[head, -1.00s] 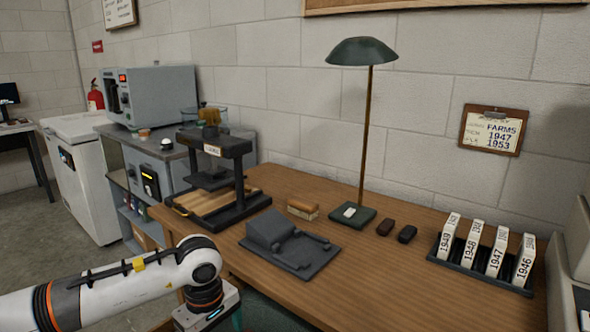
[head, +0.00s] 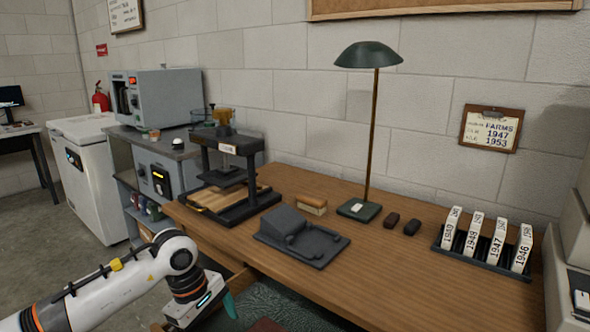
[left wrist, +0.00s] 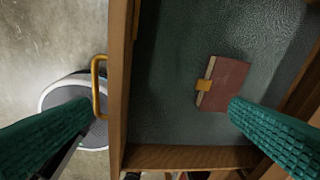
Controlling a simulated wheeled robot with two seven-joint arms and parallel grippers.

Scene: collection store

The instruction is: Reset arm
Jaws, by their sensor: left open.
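My left gripper (head: 229,305) is at the lower left of the head view, just in front of the desk and over its pulled-out drawer. Its two green fingers are spread wide in the left wrist view (left wrist: 160,106), with nothing between them touching either one. Below them is the open drawer, its green-lined floor (left wrist: 170,60) showing. A dark red book (left wrist: 228,84) with a yellow clasp lies in it, near the right finger. My right gripper is in neither view.
The wooden desk (head: 385,265) carries a green lamp (head: 368,55), a press (head: 228,165), a dark grey cradle (head: 300,238), a brush (head: 313,206), two small dark blocks and a rack of dated boxes (head: 483,243). A white chest (head: 95,175) stands at left.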

